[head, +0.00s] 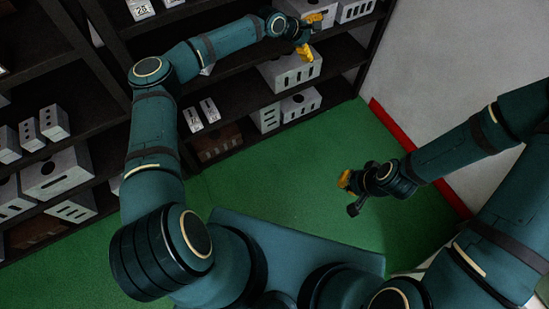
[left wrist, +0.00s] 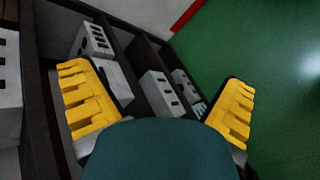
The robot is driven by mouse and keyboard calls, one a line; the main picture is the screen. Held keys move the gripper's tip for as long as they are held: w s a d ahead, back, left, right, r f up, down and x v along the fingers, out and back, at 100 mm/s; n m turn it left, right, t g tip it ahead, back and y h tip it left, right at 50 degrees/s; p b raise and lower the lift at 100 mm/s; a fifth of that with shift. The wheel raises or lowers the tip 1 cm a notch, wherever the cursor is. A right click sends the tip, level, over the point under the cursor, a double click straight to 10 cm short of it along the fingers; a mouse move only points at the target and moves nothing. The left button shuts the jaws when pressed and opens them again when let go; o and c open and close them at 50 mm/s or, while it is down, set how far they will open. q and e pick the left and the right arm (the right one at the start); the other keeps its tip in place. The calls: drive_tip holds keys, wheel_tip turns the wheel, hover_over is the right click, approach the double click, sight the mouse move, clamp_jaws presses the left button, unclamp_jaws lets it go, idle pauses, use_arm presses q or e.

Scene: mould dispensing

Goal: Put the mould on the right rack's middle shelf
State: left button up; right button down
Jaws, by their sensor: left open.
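The moulds are pale grey blocks with slots or holes, and several stand on the right rack (head: 225,90). One slotted mould (head: 292,70) is on a shelf just below my left gripper (head: 309,35) in the head view. Another mould (head: 355,10) is beside the gripper at the upper right. My left gripper is open at the rack's front, with nothing visible held. In the left wrist view its yellow fingers (left wrist: 158,103) are spread wide, with a mould (left wrist: 160,92) beyond them. My right gripper (head: 347,182) is above the green floor, away from the rack; its jaw opening is unclear.
The left rack (head: 75,80) holds more moulds, such as a holed block (head: 55,122). Brown blocks (head: 218,143) lie low on the right rack. A pale wall with a red base strip (head: 390,122) stands at right. The green floor (head: 270,185) before the racks is clear.

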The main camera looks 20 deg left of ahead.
use_arm(q)
drive_tip(key=s+d+f+m+g+h, duration=0.1)
drive_tip(key=s+d+m+g+h, duration=0.15)
drive_tip(key=s+d+m, duration=0.7)
drive_tip(key=s+d+f+m+g, duration=0.1)
drive_tip(key=s+d+f, duration=0.15)
drive_tip(key=s, duration=0.35)
drive_tip(key=s+d+f+g, duration=0.2)
drive_tip(key=s+d, duration=0.2)
drive_tip(key=s, duration=0.3)
drive_tip(key=s+a+f+m+y, duration=0.1)
drive_tip(key=s+a+f+y, duration=0.2)
drive_tip(key=s+a, duration=0.5)
drive_tip(key=s+a+f+m+y, duration=0.2)
drive_tip(key=s+a+f+y, duration=0.1)
drive_tip(key=s+a, duration=0.6)
drive_tip(key=shift+s+f, duration=0.2)
drive_tip(key=shift+f, duration=0.05)
drive_tip(key=shift+f, duration=0.1)
